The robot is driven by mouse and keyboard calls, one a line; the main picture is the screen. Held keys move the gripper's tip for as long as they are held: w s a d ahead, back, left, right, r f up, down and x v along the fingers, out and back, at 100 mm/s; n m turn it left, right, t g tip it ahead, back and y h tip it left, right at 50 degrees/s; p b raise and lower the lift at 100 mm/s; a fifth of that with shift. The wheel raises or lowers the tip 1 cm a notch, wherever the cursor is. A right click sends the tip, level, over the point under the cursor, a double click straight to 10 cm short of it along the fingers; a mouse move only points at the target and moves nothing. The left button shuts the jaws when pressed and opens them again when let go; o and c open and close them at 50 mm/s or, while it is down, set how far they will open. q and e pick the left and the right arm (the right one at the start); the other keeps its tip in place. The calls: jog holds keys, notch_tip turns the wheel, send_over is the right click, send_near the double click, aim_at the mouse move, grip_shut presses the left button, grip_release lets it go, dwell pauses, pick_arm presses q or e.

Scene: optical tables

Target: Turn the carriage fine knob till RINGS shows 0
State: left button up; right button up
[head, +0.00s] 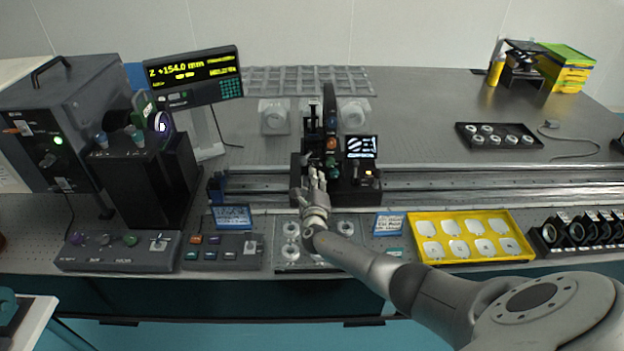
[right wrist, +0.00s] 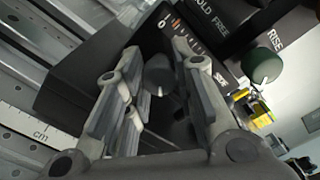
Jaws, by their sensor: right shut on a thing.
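The carriage (head: 331,158) stands on the long rail near the middle of the table. A dark knob (right wrist: 158,74) with a pale mark on its face sits low on it, between my fingers in the right wrist view. My right gripper (head: 315,180) reaches the carriage's front; it also shows in the right wrist view (right wrist: 160,85), shut on this knob. The readout (head: 193,77) shows Z +154.0 mm; its smaller lines are too small to read. A small screen (head: 361,147) on the carriage shows black and white bands. My left gripper is not in view.
A green knob (right wrist: 262,66) marked RISE is near the gripper. A scale in cm (right wrist: 30,125) runs along the rail. A yellow tray (head: 470,258) of pale plates and a black lens rack (head: 545,250) stand at front right. Control boxes (head: 120,262) are at front left.

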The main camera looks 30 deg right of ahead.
jog(key=shift+s+d+r, duration=0.1)
jog(key=shift+d+r, duration=0.05)
jog(key=shift+d, duration=0.4)
jog(key=o, duration=1.1)
jog(key=shift+s+d, duration=0.15)
jog(key=shift+c, duration=0.2)
jog(key=v, duration=1.2)
jog(key=shift+a, duration=0.2)
